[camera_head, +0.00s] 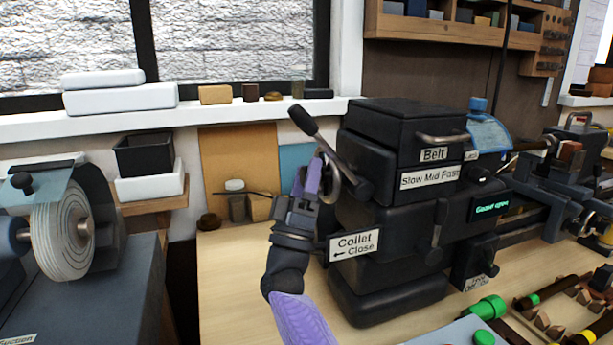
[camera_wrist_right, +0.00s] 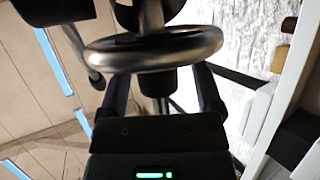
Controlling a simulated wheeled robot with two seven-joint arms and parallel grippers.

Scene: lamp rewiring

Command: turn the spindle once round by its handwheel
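The handwheel (camera_head: 328,177) is a grey metal ring on the left end of the dark lathe headstock (camera_head: 385,215). Its rim (camera_wrist_right: 155,50) fills the top middle of the right wrist view, with a dark hub and shaft behind. My right gripper (camera_head: 316,178), with purple fingers, is right at the handwheel. In the right wrist view its two fingers (camera_wrist_right: 160,85) stand wide apart, and the near rim crosses in front of their tips. Whether they touch the rim is hidden. The spindle itself is hidden inside the headstock. My left gripper is not in view.
A black-knobbed lever (camera_head: 318,132) slants up left just above the handwheel. A grinding wheel (camera_head: 62,235) stands at the left. Bare bench (camera_head: 235,265) lies left of my right arm.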

